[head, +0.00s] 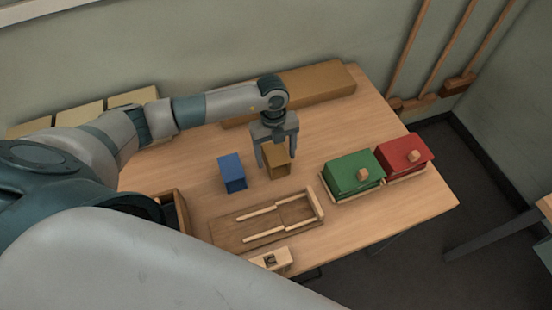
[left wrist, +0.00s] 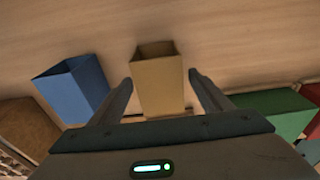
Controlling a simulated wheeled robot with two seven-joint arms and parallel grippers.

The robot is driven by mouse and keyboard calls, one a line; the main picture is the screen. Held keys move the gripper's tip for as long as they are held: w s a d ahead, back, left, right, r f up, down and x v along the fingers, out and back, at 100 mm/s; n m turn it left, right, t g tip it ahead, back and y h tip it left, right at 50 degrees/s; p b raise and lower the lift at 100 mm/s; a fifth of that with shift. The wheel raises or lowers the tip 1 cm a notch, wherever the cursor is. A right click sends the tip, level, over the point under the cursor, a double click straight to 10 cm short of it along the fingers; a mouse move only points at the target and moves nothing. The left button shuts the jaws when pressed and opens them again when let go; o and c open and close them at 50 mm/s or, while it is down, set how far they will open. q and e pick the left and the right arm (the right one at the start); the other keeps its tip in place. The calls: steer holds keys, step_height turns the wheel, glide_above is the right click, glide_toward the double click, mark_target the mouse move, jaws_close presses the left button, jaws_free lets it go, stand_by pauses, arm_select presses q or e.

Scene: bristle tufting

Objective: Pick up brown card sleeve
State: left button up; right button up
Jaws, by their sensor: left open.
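The brown card sleeve (head: 280,168) stands upright on the wooden table, near its middle. It also shows in the left wrist view (left wrist: 158,82) as a tan, open-topped box. My left gripper (head: 277,158) points down over the sleeve with its fingers apart. In the left wrist view, the fingers (left wrist: 160,82) are on either side of the sleeve, with a visible gap on the right side. The left finger looks close to the sleeve, and I cannot tell whether it touches. My right gripper does not show.
A blue sleeve (head: 232,172) stands just left of the brown one. A green box (head: 352,172) and a red box (head: 405,155) with knobs sit at the right. A wooden fixture with rails (head: 228,232) lies in front. A long brown block (head: 320,82) lies at the back.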

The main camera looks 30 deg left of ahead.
arm_select(q)
steer(key=shift+f, duration=0.25)
stand_by(0.5)
steer(key=c, duration=1.1)
